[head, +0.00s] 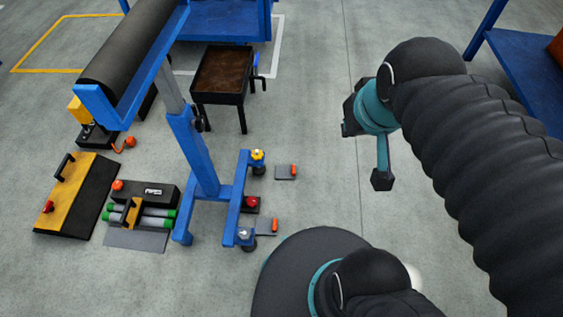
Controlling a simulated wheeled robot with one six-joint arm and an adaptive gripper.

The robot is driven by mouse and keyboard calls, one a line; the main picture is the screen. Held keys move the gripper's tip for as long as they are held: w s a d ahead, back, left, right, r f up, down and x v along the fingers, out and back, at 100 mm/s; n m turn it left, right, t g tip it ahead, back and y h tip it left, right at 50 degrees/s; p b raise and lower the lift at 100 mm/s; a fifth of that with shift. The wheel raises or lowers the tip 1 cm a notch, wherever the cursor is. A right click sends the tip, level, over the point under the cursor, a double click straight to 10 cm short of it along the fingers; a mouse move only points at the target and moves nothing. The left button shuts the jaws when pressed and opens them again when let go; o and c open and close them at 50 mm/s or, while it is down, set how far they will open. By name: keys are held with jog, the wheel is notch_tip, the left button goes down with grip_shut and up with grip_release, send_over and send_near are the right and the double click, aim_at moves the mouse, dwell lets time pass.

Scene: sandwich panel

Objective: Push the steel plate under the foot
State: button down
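A blue roller stand (194,152) stands on the floor left of centre, with feet at its base. One thin grey steel plate with an orange grip (283,174) lies flat to the right of the foot with the yellow knob (257,156), apart from it. A second similar plate (263,229) lies beside the foot with the pale knob (245,234); whether it reaches under that foot is unclear. A red knob (252,202) sits between these feet. My gripper (376,166) hangs above the floor right of the plates, touching nothing visible; its finger opening is unclear.
A dark roller (128,48) tops the stand. A yellow-and-black ramp (75,196) and a block with green-ended tubes (143,213) lie left. A black-framed tray table (222,74) stands behind. Blue benches (215,22) stand farther back. Floor between plates and my gripper is clear.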

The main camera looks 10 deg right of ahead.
jog(key=w+f+n+g+b, duration=0.2)
jog(key=w+f+n, duration=0.3)
jog(key=w, duration=0.8)
jog(key=n+g+b, duration=0.2)
jog(key=n+b, duration=0.1)
jog(key=n, duration=0.4)
send_over(299, 173)
jog(key=d, duration=0.3)
notch_tip(299, 173, down, 29)
jog(key=f+n, duration=0.1)
jog(key=f, duration=0.9)
jog(key=f+n+g+b, duration=0.1)
jog(key=f, duration=0.9)
jog(key=f+n+b, duration=0.1)
jog(key=f+n, duration=0.1)
jog(key=f, duration=0.8)
jog(key=shift+s+d+f+g, duration=0.2)
jog(key=shift+s+d+g, duration=0.1)
jog(key=shift+s+d, duration=0.1)
jog(key=a, duration=0.3)
jog(key=shift+w+f, duration=0.1)
jog(key=shift+w, duration=0.2)
jog(key=shift+a, duration=0.5)
jog(key=shift+w, duration=0.1)
